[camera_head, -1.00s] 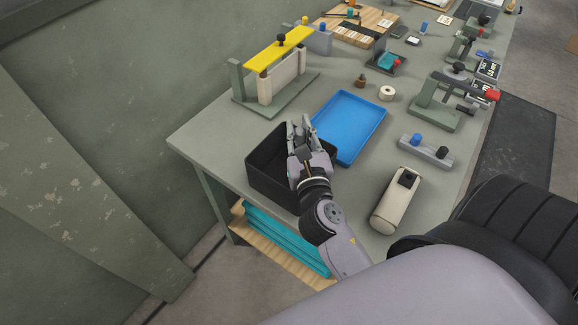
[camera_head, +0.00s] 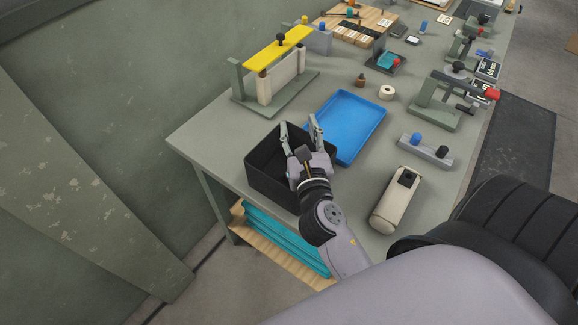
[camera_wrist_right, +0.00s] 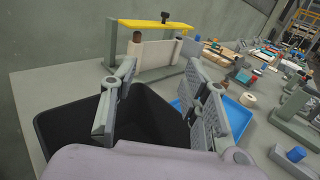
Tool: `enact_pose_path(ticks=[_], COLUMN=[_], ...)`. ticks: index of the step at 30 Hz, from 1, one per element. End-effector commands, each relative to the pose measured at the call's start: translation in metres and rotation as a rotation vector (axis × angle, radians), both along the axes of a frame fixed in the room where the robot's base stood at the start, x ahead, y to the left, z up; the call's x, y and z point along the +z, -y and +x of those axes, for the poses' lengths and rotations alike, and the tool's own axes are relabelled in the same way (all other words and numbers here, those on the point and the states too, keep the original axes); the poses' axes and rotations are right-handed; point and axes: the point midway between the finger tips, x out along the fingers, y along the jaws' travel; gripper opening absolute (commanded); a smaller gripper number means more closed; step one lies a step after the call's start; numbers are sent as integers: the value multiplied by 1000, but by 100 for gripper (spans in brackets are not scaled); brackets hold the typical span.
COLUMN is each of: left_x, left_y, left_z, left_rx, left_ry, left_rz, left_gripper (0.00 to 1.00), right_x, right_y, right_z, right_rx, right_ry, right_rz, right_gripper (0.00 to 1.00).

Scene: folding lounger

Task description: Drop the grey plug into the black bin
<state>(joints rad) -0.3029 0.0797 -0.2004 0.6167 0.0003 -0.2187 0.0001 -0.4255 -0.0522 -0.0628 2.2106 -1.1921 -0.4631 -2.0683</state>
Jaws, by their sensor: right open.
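The black bin (camera_head: 264,178) stands at the near left corner of the workbench; it also shows in the right wrist view (camera_wrist_right: 62,128). My right gripper (camera_head: 299,122) is over the bin with its two fingers spread wide. In the right wrist view the open fingers (camera_wrist_right: 160,68) have nothing between them. I cannot make out the grey plug in either current view; much of the bin's inside is dark or hidden behind my gripper. My left gripper is not in view.
A blue tray (camera_head: 350,125) lies right beside the bin. Behind them stands a grey fixture with a yellow bar (camera_head: 277,50). A beige cylinder (camera_head: 393,203) and a grey block with blue and black knobs (camera_head: 425,152) are to the right. Bare bench lies between.

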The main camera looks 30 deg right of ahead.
Motion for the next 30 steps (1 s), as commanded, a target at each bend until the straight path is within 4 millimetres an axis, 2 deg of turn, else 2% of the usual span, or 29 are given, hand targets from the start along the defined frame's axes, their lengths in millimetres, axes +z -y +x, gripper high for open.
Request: enact_pose_path(ticks=[4, 12, 19, 24, 30], left_x=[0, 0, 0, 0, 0], left_y=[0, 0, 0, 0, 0], left_z=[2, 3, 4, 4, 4], left_rx=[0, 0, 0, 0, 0], left_ry=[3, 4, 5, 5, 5], left_rz=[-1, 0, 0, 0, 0], left_gripper=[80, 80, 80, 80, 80], right_x=[-2, -2, -2, -1, 0], right_y=[-6, -26, -39, -44, -46], right_z=[-15, -63, -92, -106, -110], right_rx=[-1, 0, 2, 1, 0], right_ry=[-4, -7, -7, -3, 0], right_rz=[4, 1, -1, -1, 1], right_gripper=[42, 42, 42, 42, 42])
